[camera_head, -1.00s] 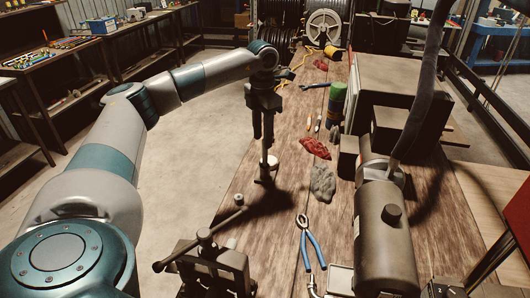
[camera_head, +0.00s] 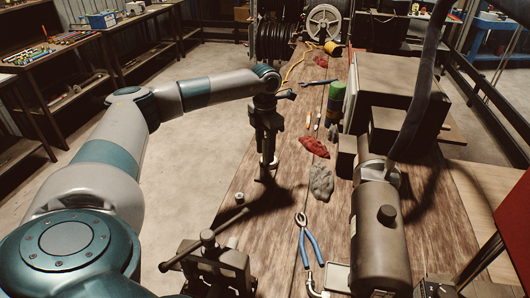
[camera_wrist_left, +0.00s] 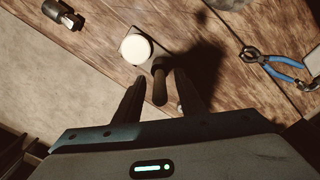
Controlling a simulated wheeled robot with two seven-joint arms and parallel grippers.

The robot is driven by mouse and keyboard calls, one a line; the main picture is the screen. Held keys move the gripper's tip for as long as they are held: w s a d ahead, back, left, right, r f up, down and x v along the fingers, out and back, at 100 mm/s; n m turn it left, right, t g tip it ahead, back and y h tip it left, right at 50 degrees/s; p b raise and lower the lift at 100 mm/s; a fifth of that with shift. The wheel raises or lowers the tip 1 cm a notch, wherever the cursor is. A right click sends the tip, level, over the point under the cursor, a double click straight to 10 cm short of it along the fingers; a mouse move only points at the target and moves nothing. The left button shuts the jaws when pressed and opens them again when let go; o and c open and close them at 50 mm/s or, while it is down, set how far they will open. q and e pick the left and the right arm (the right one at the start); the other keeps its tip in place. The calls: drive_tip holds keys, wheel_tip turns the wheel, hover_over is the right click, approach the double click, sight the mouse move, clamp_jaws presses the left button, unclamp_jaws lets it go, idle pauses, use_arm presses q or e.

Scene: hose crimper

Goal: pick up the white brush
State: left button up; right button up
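My left gripper (camera_head: 266,150) points down over the left edge of the wooden bench. In the left wrist view its two fingers (camera_wrist_left: 160,95) are apart. A dark, handle-like shape (camera_wrist_left: 160,85) shows between them; contact cannot be told. A round white-topped thing (camera_wrist_left: 136,48) stands beside that shape, just beyond the fingertips. It is partly hidden behind the gripper in the head view (camera_head: 272,162). Whether it is the white brush is not clear. Small slim items, one pale (camera_head: 317,123), lie farther back on the bench. My right gripper is not in view.
Blue-handled pliers (camera_head: 309,240) lie right of the gripper. A grey cloth (camera_head: 321,181) and a red cloth (camera_head: 314,147) lie farther back. A large machine (camera_head: 380,235) fills the right side. A dark vise-like tool (camera_head: 211,265) stands at the front left.

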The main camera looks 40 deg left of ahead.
use_arm(q)
drive_tip(key=shift+f, duration=1.1)
clamp_jaws()
